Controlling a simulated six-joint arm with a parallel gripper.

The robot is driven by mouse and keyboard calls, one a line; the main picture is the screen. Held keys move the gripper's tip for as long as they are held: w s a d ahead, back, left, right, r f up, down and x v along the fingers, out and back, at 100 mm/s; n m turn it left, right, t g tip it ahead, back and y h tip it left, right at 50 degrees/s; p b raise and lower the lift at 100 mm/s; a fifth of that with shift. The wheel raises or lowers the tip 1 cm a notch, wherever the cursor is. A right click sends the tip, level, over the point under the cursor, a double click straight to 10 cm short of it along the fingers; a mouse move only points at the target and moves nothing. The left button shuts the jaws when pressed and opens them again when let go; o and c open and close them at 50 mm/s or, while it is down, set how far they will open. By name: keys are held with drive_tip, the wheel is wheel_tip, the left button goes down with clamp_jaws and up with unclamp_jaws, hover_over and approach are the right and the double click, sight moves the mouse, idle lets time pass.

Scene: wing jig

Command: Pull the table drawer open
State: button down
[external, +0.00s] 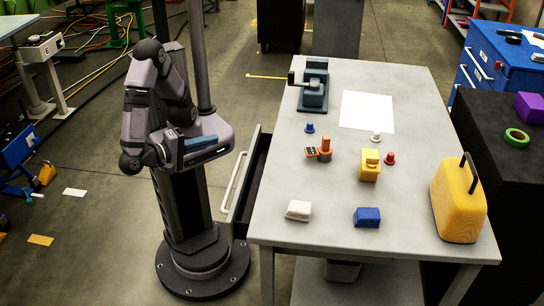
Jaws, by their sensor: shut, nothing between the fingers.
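The table drawer (260,172) is on the left side of the grey table (330,222) and stands partly pulled out. A dark gap shows between its front and the table edge. Its long pale handle (234,182) faces my arm. My gripper (220,143) is shut and empty. In the picture it is to the upper left of the handle and apart from it. The inside of the drawer is dark, and I cannot tell whether it holds anything.
On the tabletop are a dark vise (314,86), a white sheet (367,111), an orange part (322,150), a yellow block (369,166), a white block (298,210), a blue block (367,217) and a yellow case (457,203). Floor left of the drawer is partly taken by my base.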

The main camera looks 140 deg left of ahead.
drive_tip(key=w+a+m+g+h+p, duration=0.1)
drive_tip(key=w+a+m+h+p, duration=0.4)
drive_tip(key=w+m+h+p, duration=0.65)
drive_tip(key=w+a+m+g+h+p, duration=0.2)
drive_tip(key=a+m+h+p, duration=0.5)
drive_tip(key=m, duration=0.9)
drive_tip(key=shift+n+t+h, duration=0.3)
drive_tip(key=shift+n+h, duration=0.15)
drive_tip(key=shift+n, duration=0.2)
drive_tip(key=f+b, duration=0.1)
drive_tip(key=f, duration=0.1)
drive_tip(key=d+f+b, duration=0.1)
drive_tip(key=f, duration=0.1)
drive_tip(key=shift+f, duration=0.15)
drive_tip(key=shift+w+f, duration=0.1)
drive_tip(key=shift+f, duration=0.3)
drive_tip(key=shift+p+x, duration=1.05)
drive_tip(key=shift+x, duration=4)
drive_tip(key=shift+r, duration=0.1)
